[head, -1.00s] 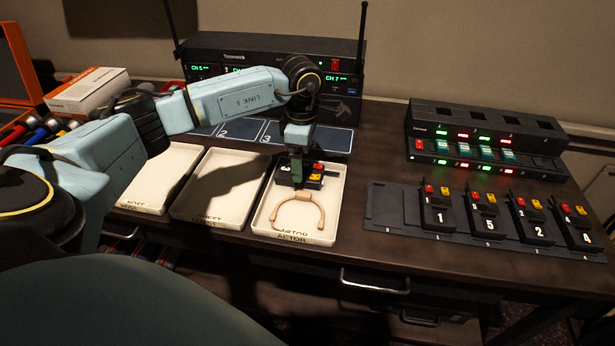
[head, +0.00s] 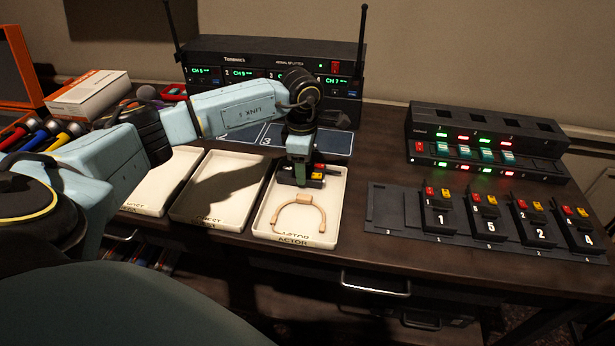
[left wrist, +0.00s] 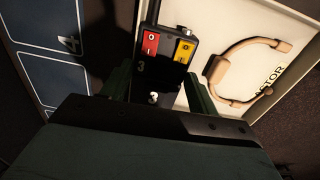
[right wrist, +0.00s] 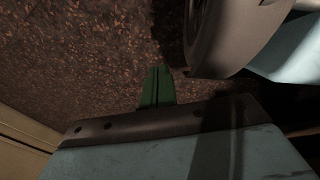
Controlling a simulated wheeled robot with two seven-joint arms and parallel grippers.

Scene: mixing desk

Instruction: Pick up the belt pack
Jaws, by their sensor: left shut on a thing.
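The belt pack (left wrist: 164,62) is black, with a red and a yellow part on top and a number 3 on its face. In the left wrist view it stands between the two green fingers of my left gripper (left wrist: 160,88), which is shut on it. In the head view the belt pack (head: 317,178) is at the back of the white tray marked ACTOR (head: 328,222), partly hidden by my left gripper (head: 301,176). I cannot tell whether it touches the tray. My right gripper (right wrist: 157,86) shows only in the right wrist view, its green fingers together and empty.
A beige headset (head: 299,215) lies in the same tray. Two more white trays (head: 218,190) are to the left. Several numbered packs stand in a dark holder (head: 385,205) at right, before a charger (head: 490,130). A receiver rack (head: 270,65) stands behind.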

